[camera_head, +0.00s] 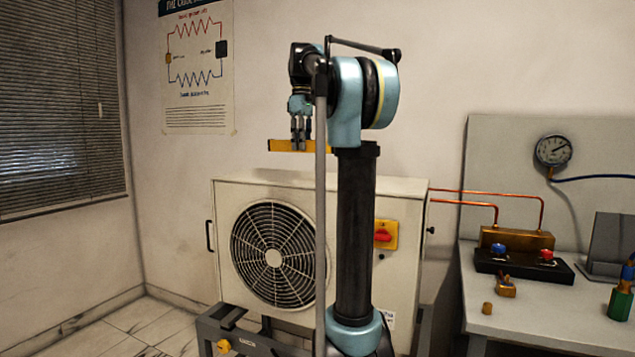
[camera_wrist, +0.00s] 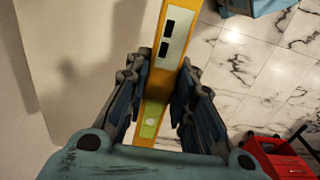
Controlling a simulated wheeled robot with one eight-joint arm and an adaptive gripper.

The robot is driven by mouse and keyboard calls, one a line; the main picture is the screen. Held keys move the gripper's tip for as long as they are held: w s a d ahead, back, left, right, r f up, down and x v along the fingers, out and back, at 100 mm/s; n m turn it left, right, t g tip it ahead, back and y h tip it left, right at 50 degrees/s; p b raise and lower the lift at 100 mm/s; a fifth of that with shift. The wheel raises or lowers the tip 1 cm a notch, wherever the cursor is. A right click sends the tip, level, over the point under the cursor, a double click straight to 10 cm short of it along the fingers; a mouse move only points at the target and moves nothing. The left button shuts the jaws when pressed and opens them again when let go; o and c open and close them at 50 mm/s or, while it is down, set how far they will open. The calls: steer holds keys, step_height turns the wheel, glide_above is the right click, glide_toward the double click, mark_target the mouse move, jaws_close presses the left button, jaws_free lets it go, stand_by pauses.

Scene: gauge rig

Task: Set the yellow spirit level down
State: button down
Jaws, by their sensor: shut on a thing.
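The yellow spirit level (camera_head: 284,145) is held level in the head view, close to the top front edge of the white fan unit (camera_head: 395,187). My gripper (camera_head: 300,143) points down and is shut on it. Part of the level is hidden behind my arm. In the wrist view the level (camera_wrist: 176,20) runs lengthwise between the fingers of my gripper (camera_wrist: 160,100), with its pale green vial near the fingers.
A red and yellow switch (camera_head: 384,235) is on the unit's front. A workbench (camera_head: 540,325) at right holds a brass manifold (camera_head: 517,239), a green bottle-like item (camera_head: 621,300) and small brass parts. A red box (camera_wrist: 278,160) is on the floor.

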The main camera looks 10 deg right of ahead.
mark_target(300, 182)
steer(key=shift+a+f, duration=0.15)
steer(key=shift+a, duration=0.05)
steer(key=shift+f, duration=4.85)
steer(key=c, duration=1.4)
jaws_free()
steer(key=shift+f, duration=0.1)
steer(key=shift+o, duration=0.2)
step_height(300, 182, up, 12)
steer(key=shift+r, duration=0.1)
